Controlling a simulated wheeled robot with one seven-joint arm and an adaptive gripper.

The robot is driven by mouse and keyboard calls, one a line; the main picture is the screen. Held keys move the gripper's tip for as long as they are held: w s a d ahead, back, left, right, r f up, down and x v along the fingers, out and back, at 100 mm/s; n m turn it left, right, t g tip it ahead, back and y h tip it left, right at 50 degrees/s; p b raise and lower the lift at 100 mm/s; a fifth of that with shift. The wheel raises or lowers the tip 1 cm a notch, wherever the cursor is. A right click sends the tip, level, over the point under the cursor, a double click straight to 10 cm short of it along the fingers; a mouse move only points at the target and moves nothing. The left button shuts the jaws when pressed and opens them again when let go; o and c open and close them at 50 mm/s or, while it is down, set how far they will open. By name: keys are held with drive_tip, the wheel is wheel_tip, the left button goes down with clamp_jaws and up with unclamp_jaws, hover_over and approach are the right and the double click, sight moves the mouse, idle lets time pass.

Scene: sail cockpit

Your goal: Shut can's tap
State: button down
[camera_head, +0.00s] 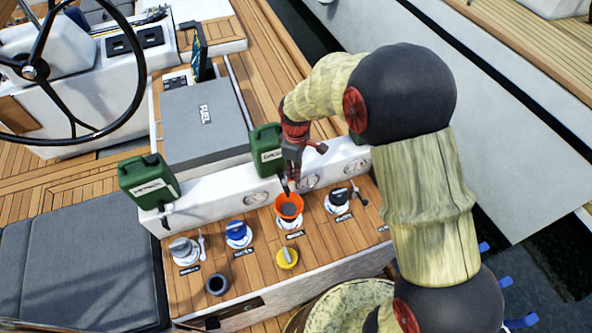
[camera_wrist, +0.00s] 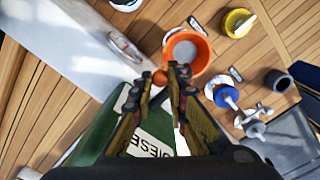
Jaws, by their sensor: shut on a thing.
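A green can (camera_head: 265,152) with a white label stands on the white ledge, beside my gripper (camera_head: 293,172). Its dark spout (camera_head: 285,187) points down over an orange funnel (camera_head: 290,205) set in a deck filler. In the wrist view the can (camera_wrist: 105,135) shows its label, partly reading "DIESEL", and the funnel (camera_wrist: 197,52) lies just beyond my gripper (camera_wrist: 173,76). My fingers are close together, shut at the can's tap. A small orange-red round piece (camera_wrist: 159,78) shows by the left fingertip. The rest of the tap is mostly hidden by the fingers.
Another green can (camera_head: 148,182) stands at the left of the ledge. A third is mostly behind my arm. Filler caps in grey, blue (camera_head: 238,232) and black, a yellow cap (camera_head: 287,257) and a dark cup (camera_head: 217,284) sit on the wooden deck. A grey FUEL box (camera_head: 205,118) stands behind.

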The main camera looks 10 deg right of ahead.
drive_tip(key=c, duration=1.8)
unclamp_jaws()
drive_tip(key=shift+c, duration=0.2)
drive_tip(key=shift+o, duration=0.5)
drive_tip(key=shift+r, duration=0.1)
wheel_tip(320, 180, up, 12)
drive_tip(key=shift+m, duration=0.3)
